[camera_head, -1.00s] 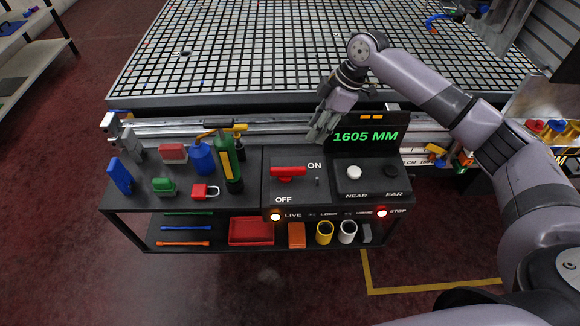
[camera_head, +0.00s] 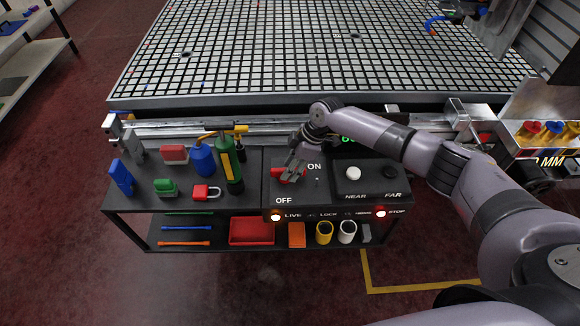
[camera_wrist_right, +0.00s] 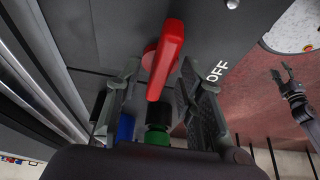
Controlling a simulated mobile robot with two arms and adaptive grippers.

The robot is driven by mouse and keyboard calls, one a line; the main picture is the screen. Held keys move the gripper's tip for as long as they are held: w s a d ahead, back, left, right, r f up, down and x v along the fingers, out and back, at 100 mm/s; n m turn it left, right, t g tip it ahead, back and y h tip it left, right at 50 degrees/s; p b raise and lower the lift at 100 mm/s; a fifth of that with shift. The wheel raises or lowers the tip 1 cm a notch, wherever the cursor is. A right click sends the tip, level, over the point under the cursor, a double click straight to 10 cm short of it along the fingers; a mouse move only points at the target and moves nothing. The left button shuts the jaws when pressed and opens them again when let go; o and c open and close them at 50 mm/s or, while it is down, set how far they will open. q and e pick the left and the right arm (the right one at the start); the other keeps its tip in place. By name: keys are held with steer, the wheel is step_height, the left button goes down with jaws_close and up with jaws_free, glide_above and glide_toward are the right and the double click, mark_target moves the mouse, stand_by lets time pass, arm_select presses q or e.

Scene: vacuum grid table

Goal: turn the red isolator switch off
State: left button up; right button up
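The red isolator switch (camera_wrist_right: 167,55) has a red lever on a round red base. In the head view the switch (camera_head: 276,174) is on the black panel between the ON and OFF labels, partly hidden by my right gripper (camera_head: 293,171). In the wrist view the right gripper (camera_wrist_right: 160,78) is open, with one finger on each side of the lever. Gaps show between lever and fingers, so it is not clamped. A gripper, apparently my left one (camera_wrist_right: 282,72), shows small at the right of the wrist view, its fingertips apart; it is outside the head view.
Left of the switch stand a green bottle (camera_head: 222,160), a blue bottle (camera_head: 202,158) and a red padlock (camera_head: 206,192). A white button (camera_head: 353,173) lies to the right. The LIVE lamp (camera_head: 275,217) and STOP lamp (camera_head: 381,213) glow. The grid table (camera_head: 300,101) is behind.

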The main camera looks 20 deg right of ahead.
steer(key=shift+a+f, duration=0.1)
steer(key=shift+f, duration=0.15)
steer(key=shift+c, duration=0.5)
jaws_close()
